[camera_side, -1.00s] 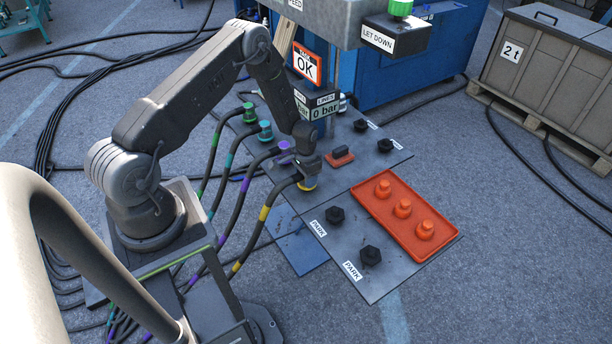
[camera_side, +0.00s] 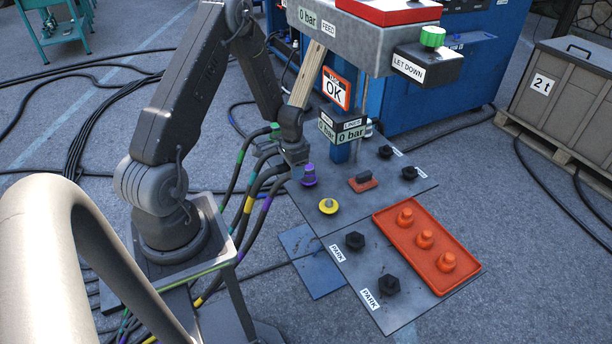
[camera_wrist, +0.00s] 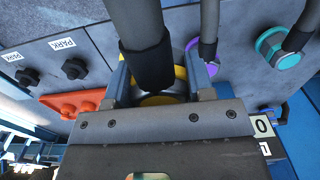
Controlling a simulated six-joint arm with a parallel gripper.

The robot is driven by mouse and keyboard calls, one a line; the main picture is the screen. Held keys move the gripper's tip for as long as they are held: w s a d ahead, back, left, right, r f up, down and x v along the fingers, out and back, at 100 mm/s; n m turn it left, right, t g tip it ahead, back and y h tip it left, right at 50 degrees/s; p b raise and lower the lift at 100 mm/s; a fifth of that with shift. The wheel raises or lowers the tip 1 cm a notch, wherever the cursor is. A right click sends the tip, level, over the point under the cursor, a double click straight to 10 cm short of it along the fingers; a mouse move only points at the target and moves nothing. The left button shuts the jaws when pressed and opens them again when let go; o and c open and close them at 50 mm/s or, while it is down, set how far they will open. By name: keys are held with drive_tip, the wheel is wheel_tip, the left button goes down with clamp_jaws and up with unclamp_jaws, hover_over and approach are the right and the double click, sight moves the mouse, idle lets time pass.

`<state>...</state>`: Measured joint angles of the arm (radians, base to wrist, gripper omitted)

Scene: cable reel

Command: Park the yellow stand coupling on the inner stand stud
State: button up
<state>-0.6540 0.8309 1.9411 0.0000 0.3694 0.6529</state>
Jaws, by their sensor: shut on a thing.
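The yellow stand coupling (camera_wrist: 158,99) sits between the fingers of my gripper (camera_wrist: 160,92) in the wrist view, with a thick black hose leaving it. My gripper (camera_side: 297,152) is shut on it, raised above the plate; in the side view the coupling is hard to make out behind the gripper. A yellow-ringed fitting (camera_side: 328,206) stands bare on the plate. Two black studs marked PARK, the one nearer the yellow fitting (camera_side: 355,240) and the farther one (camera_side: 390,285), are both empty. Both also show at left in the wrist view (camera_wrist: 75,68), (camera_wrist: 27,77).
A purple coupling (camera_wrist: 200,57) and a teal coupling (camera_wrist: 275,46) with hoses are close to my gripper. An orange tray (camera_side: 402,244) with three orange caps lies beside the PARK studs. The gauge post and overhead box (camera_side: 375,40) stand right of my gripper.

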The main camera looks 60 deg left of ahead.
drive_tip(key=w+d, duration=0.6)
drive_tip(key=d, duration=0.6)
approach(355, 236)
drive_tip(key=shift+w+f, duration=0.1)
drive_tip(key=shift+f, duration=3.9)
drive_tip(key=shift+f, duration=0.45)
drive_tip(key=o, duration=1.1)
wheel_tip(355, 236, up, 14)
